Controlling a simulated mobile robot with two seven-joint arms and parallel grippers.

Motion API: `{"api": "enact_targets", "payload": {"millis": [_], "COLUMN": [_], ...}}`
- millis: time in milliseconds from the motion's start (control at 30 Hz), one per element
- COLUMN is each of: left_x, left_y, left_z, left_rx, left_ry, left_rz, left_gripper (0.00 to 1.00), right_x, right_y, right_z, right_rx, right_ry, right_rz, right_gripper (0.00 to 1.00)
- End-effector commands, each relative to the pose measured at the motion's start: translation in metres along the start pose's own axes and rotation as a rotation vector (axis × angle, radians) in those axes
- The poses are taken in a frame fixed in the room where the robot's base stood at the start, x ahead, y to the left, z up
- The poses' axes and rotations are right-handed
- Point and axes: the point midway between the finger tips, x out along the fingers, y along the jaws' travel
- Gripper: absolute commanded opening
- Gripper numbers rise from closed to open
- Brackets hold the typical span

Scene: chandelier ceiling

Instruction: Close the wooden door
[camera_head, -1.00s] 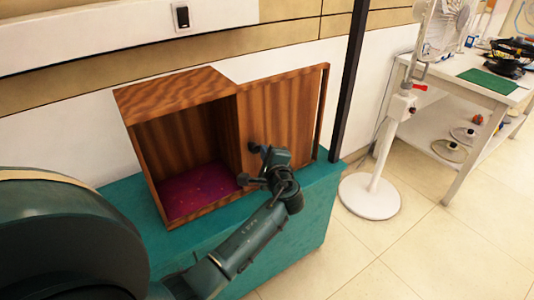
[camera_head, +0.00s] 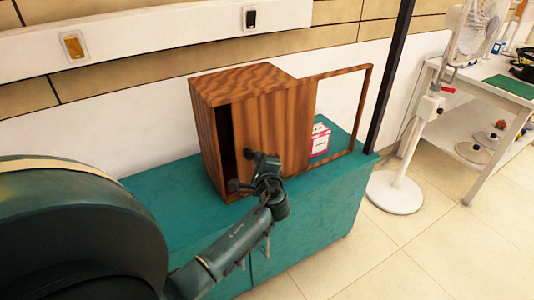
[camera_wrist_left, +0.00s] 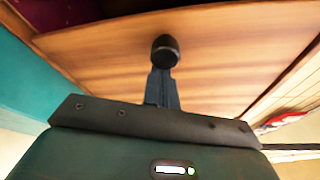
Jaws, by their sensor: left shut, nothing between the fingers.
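The wooden door (camera_head: 272,122) is a brown sliding panel on the front of a wooden cabinet (camera_head: 205,135). It covers most of the opening, and a dark narrow gap (camera_head: 226,150) shows at the left. A dark round knob (camera_head: 250,155) sits on the door; it also shows in the left wrist view (camera_wrist_left: 165,50). My left gripper (camera_head: 258,172) is shut and empty, close against the door beside the knob. In the left wrist view my shut fingers (camera_wrist_left: 162,88) reach up to the knob; I cannot tell whether they touch it. My right gripper is not in view.
The cabinet stands on a teal chest (camera_head: 320,225). An empty wooden frame (camera_head: 362,110) extends right from it, with a pink and white box (camera_head: 320,140) behind. A dark post (camera_head: 388,80), a white fan stand (camera_head: 402,170) and a white table (camera_head: 490,95) stand to the right.

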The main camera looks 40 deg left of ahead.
Motion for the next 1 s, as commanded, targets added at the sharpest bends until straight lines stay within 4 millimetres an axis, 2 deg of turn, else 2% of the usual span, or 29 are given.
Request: {"api": "enact_targets", "payload": {"millis": [33,200,400,1000], "left_x": [-0.003,-0.011,-0.016,-0.015], "left_y": [0.000,0.011,0.019,0.025], "left_z": [0.010,0.033,0.048,0.053], "left_rx": [0.004,0.005,0.002,0.004], "left_ry": [-0.003,-0.003,-0.002,-0.012], "left_rz": [0.000,0.000,-0.001,0.004], "left_gripper": [0.00,0.00,0.00,0.00], "right_x": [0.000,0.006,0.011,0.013], "right_y": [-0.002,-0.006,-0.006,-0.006], "right_z": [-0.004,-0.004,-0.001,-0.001], "right_rx": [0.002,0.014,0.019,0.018], "right_ry": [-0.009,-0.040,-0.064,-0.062], "right_rz": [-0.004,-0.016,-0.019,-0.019], "right_gripper": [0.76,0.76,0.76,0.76]}}
